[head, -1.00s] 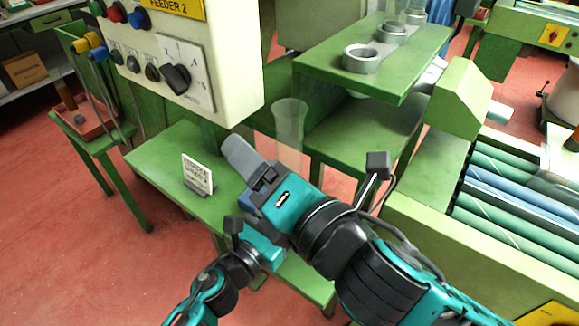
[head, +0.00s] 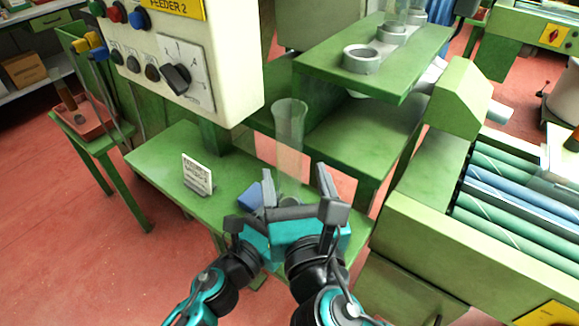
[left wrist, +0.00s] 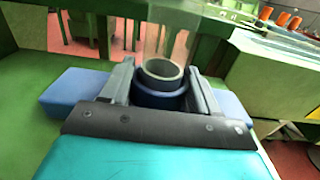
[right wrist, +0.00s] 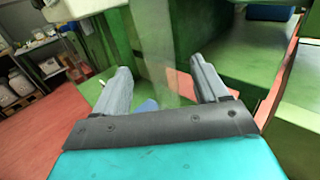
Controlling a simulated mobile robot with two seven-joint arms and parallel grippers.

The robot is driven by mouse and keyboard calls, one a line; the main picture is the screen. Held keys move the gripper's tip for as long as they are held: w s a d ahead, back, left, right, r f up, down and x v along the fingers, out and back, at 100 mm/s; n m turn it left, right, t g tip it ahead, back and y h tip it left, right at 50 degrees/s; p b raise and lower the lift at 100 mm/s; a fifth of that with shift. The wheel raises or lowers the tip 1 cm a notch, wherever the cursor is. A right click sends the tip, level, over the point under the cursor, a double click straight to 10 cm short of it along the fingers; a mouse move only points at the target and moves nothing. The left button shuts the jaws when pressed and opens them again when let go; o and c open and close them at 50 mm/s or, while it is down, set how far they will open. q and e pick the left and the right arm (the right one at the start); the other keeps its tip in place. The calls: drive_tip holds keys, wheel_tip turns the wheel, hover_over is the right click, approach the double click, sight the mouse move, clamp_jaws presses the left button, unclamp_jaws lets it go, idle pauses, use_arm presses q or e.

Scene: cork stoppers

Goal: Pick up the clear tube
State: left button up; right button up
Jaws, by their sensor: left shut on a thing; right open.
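The clear tube (head: 289,125) stands upright with a flared top. My right gripper (head: 295,177) is open, its fingers on either side of the tube's lower part, and no contact shows. In the right wrist view the tube (right wrist: 160,45) is a faint column between the open fingers. My left gripper (left wrist: 160,82) is shut on a blue holder (left wrist: 70,92) with a round grey-rimmed socket (left wrist: 162,70). In the left wrist view the tube rises at this socket; how deep it sits is unclear. In the head view the left fingers are hidden by the right gripper.
A small white sign (head: 197,174) stands on the green table (head: 160,160). A green shelf (head: 420,55) at upper right carries grey rings (head: 361,58) and other clear tubes. The control box (head: 215,50) hangs at upper left. A green-edged roller bed (head: 430,225) is at right.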

wheel_tip(320, 180, down, 2)
drive_tip(key=shift+f, duration=0.1)
drive_tip(key=shift+w+a+r, duration=0.1)
drive_tip(key=shift+w+r, duration=0.1)
drive_tip(key=shift+w, duration=0.35)
drive_tip(key=shift+w+a+r, duration=0.1)
drive_tip(key=shift+w+r, duration=0.05)
drive_tip(key=shift+w, duration=0.4)
drive_tip(key=shift+w+a, duration=0.2)
drive_tip(key=shift+w, duration=1.15)
drive_tip(key=shift+w+a, duration=0.2)
drive_tip(key=shift+w, duration=1.1)
drive_tip(key=shift+c, duration=0.2)
drive_tip(key=c, duration=1)
drive_tip(key=shift+c, duration=0.2)
